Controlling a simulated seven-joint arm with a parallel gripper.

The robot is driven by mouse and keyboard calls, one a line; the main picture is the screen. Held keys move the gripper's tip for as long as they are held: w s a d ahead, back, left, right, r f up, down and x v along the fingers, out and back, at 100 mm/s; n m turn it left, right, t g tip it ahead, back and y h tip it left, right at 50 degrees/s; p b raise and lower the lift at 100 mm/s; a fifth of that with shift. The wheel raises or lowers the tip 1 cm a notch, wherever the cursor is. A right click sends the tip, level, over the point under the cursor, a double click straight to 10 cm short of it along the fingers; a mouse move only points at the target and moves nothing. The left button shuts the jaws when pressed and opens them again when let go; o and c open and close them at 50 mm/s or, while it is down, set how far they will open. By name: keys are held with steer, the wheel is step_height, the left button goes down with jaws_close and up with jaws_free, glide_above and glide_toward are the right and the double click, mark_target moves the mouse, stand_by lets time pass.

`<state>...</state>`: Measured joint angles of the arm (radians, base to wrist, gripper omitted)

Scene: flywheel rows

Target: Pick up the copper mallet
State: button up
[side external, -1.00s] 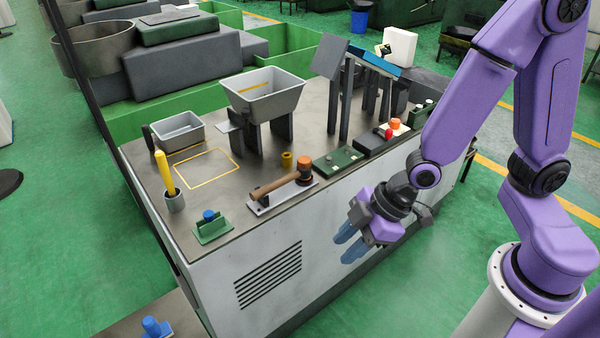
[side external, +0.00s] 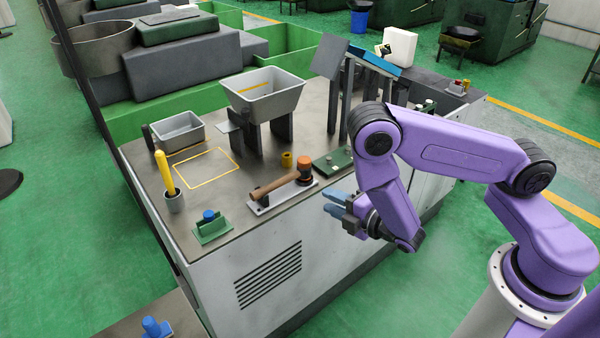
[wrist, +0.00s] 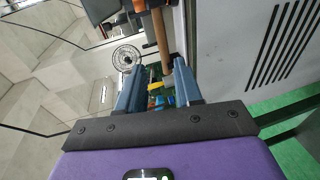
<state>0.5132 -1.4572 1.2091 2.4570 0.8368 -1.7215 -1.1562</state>
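The copper mallet (side external: 281,184) lies on a light rest near the front edge of the grey worktop in the side external view. Its brown handle points left and its copper head is at the right end. My gripper (side external: 331,203) is just right of the mallet head, in front of the worktop edge, with its blue fingers pointing left. In the wrist view my gripper (wrist: 157,85) has its two blue fingers apart with nothing held between them. A brown rod like the mallet handle (wrist: 160,35) shows beyond the fingertips.
A grey hopper (side external: 262,96) on a stand, a grey tray (side external: 178,132) and a cup with a yellow-handled tool (side external: 166,175) stand on the worktop. A green board (side external: 334,164) lies right of the mallet. A small green holder (side external: 212,227) is at the front left.

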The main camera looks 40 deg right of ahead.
mark_target(292, 179)
steer(key=x, duration=1.2)
steer(key=shift+d+r, duration=0.1)
steer(key=shift+d, duration=0.05)
steer(key=w, duration=0.2)
steer(key=w+f, duration=0.1)
steer(key=w, duration=0.1)
steer(key=shift+d, duration=0.4)
steer(key=shift+w+f, duration=0.2)
steer(key=shift+w, duration=0.5)
steer(key=shift+a, duration=0.1)
jaws_close()
